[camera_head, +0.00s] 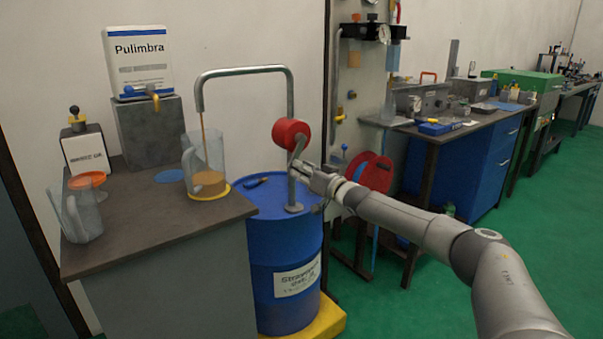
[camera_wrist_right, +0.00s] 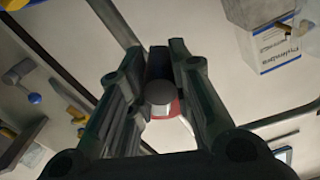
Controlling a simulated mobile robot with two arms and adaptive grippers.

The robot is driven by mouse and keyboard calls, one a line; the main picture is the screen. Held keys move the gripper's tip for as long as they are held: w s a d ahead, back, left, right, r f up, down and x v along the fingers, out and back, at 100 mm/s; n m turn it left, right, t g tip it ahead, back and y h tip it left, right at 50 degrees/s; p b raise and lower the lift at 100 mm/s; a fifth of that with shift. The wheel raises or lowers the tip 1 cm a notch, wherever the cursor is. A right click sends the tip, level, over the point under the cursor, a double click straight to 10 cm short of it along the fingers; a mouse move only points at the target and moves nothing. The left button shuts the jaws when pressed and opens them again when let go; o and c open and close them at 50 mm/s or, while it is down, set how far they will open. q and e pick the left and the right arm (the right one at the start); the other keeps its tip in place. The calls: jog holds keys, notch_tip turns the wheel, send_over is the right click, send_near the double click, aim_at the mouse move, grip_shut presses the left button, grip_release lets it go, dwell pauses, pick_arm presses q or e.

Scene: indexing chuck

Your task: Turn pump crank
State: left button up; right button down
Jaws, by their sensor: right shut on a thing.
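The red pump body (camera_head: 291,133) sits on a grey post above a blue drum (camera_head: 285,265). A grey crank arm runs down from its front. My right gripper (camera_head: 312,174) comes in from the right and is at the lower end of the crank. In the right wrist view its fingers stand either side of the dark, round-ended crank handle (camera_wrist_right: 160,92), with red pump body behind. The pump's grey pipe (camera_head: 240,71) arches left, and a thin brown stream falls from its end into a clear jug (camera_head: 215,155) with brown liquid inside. My left gripper is not in view.
The jug stands on a yellow-rimmed disc on a dark worktop (camera_head: 150,225). Another clear jug with an orange funnel (camera_head: 87,180) stands left. A white Pulimbra container (camera_head: 139,60) is behind. A panel with red reel (camera_head: 376,172) is close to my right arm; green floor is open at right.

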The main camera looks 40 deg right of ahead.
jog(key=shift+d+n, duration=0.5)
jog(key=shift+d, duration=0.15)
jog(key=shift+d+f, duration=0.1)
jog(key=shift+d, duration=0.05)
jog(key=c, duration=1.3)
grip_release()
jog(key=shift+d+f, duration=0.1)
jog(key=shift+f, duration=0.05)
jog(key=shift+o, duration=0.2)
jog(key=shift+a, duration=0.2)
jog(key=s, duration=1.2)
jog(key=shift+d, duration=0.25)
